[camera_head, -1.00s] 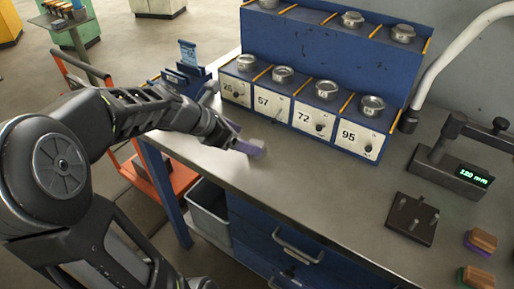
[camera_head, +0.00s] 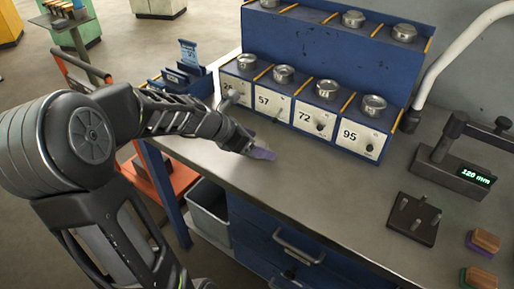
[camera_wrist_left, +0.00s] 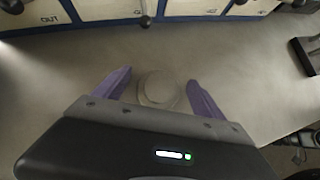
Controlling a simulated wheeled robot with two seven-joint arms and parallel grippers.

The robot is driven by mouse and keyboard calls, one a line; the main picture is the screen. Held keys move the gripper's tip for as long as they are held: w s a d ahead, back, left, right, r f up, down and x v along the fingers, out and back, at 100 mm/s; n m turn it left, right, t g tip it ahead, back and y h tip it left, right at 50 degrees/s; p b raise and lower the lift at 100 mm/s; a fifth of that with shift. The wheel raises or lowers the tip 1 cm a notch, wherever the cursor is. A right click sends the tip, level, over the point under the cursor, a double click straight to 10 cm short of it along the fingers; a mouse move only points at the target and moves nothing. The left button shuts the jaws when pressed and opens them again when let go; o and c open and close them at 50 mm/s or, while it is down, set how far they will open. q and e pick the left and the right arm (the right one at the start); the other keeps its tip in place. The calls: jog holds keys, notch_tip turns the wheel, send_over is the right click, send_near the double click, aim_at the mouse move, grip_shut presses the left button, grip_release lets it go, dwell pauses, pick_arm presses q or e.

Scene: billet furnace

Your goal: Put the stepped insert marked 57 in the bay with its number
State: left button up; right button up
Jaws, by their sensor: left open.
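My left gripper (camera_head: 258,150) is open, low over the bench in front of the numbered bays. In the left wrist view its purple fingers (camera_wrist_left: 160,84) stand on either side of a round, pale grey stepped piece (camera_wrist_left: 157,88). A gap shows beside the piece, and no number can be read on it. In the head view my gripper hides this piece. The bay marked 57 (camera_head: 268,103) is second from the left in the lower row, with a metal round piece (camera_head: 283,74) on top. My right gripper is not in view.
Bays marked 72 (camera_head: 309,118) and 95 (camera_head: 357,137) stand to the right of 57. A blue stand (camera_head: 181,75) is at the bench's left end. A dark pegged plate (camera_head: 412,219) and a gauge reading 120 mm (camera_head: 462,176) are at right. The middle bench top is clear.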

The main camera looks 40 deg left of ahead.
pick_arm(q)
jog(key=shift+c, duration=0.2)
dwell(0.3)
grip_shut()
dwell(0.7)
